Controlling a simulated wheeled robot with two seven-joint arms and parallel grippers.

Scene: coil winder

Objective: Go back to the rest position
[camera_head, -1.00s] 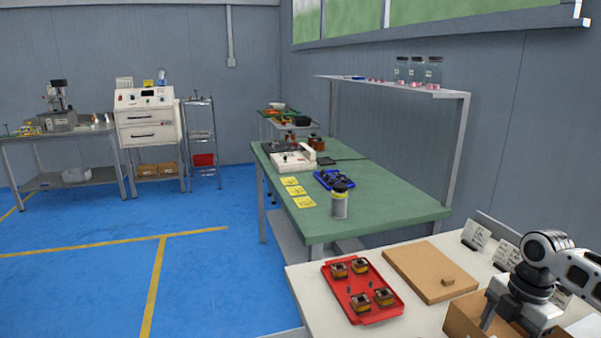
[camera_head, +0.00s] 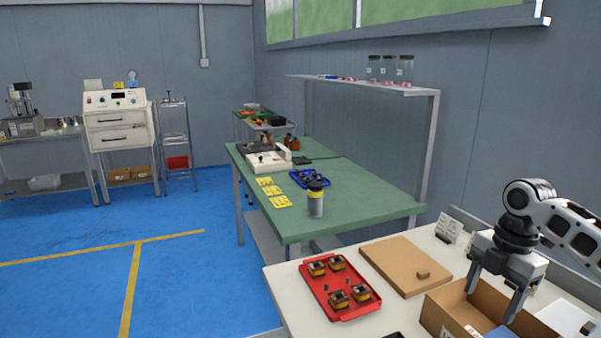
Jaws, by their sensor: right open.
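My right gripper (camera_head: 492,300) is at the lower right, its fingers apart and pointing down over an open cardboard box (camera_head: 450,314). Nothing shows between its fingers. Something blue (camera_head: 497,333) shows inside the box near the bottom edge; its shape is cut off. Whether the fingers reach inside the box I cannot tell for certain. My right arm comes in from the right edge. My left gripper is not in view.
A red tray (camera_head: 340,315) with several small coils lies on the white table (camera_head: 290,285). Behind stands a green workbench (camera_head: 370,200) with a jar (camera_head: 315,199). Blue floor is clear at left.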

